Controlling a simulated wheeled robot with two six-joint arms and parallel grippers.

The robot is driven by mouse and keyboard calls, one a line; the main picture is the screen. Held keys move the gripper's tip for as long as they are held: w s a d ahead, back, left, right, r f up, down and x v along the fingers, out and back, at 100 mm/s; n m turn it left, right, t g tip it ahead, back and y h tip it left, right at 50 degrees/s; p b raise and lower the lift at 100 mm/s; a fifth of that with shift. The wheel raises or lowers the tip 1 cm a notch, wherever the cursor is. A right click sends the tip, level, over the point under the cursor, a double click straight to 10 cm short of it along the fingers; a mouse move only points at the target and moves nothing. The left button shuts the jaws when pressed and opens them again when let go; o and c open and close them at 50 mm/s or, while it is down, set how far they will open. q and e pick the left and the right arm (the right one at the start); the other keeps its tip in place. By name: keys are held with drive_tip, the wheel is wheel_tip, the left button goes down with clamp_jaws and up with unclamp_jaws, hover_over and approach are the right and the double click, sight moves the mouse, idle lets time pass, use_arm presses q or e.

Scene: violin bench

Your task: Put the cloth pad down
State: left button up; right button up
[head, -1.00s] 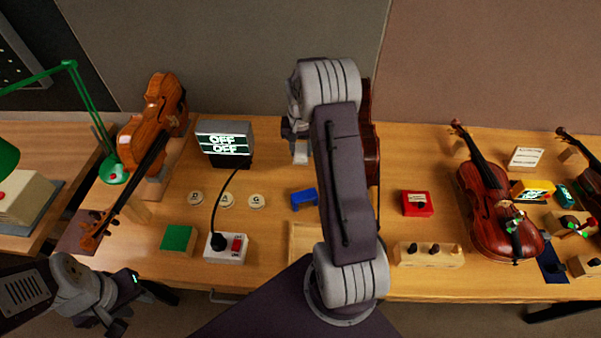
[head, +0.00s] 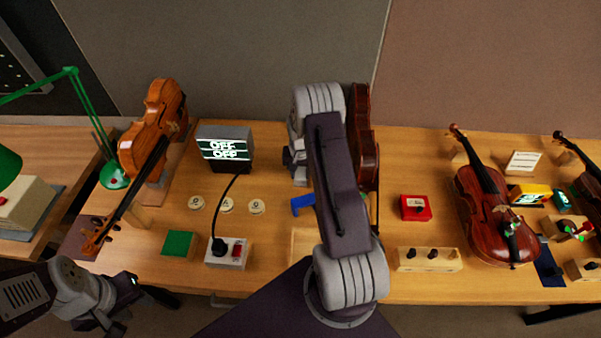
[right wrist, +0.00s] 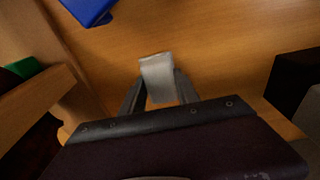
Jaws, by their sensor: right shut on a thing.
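The cloth pad (right wrist: 157,78) is a small pale grey block, seen in the right wrist view between the fingers of my right gripper (right wrist: 160,92). The gripper is shut on it, over bare wood of the bench. In the head view my right arm covers most of this gripper, and only a pale bit of the pad (head: 300,176) shows beside the arm. I cannot tell whether the pad touches the bench. My left gripper (head: 110,312) hangs at the lower left, off the bench's front edge; its fingers are unclear.
A blue holder (head: 301,204) lies close in front of the held pad. A violin (head: 362,140) stands just right of my right arm. An OFF display (head: 225,148), round buttons (head: 227,206), a switch box (head: 227,254) and a green pad (head: 179,244) are to the left.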

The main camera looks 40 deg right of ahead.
sight(300, 177)
drive_tip(key=shift+f, duration=0.15)
drive_tip(key=o, duration=1.2)
drive_tip(key=shift+r, duration=0.4)
wheel_tip(300, 177, up, 12)
drive_tip(key=s+b, duration=0.1)
drive_tip(key=b, duration=0.1)
drive_tip(key=s+a+n, duration=0.2)
drive_tip(key=s+a, duration=0.3)
drive_tip(key=a, duration=0.2)
drive_tip(key=s+a+r+n, duration=0.1)
drive_tip(key=s+a+n, duration=0.2)
drive_tip(key=s+a, duration=0.2)
drive_tip(key=s+a+n+y, duration=0.1)
drive_tip(key=s+a+n, duration=0.1)
drive_tip(key=s+a, duration=0.4)
drive_tip(key=shift+a+r+n, duration=0.15)
drive_tip(key=shift+a+n, duration=0.25)
drive_tip(key=shift+a, duration=1)
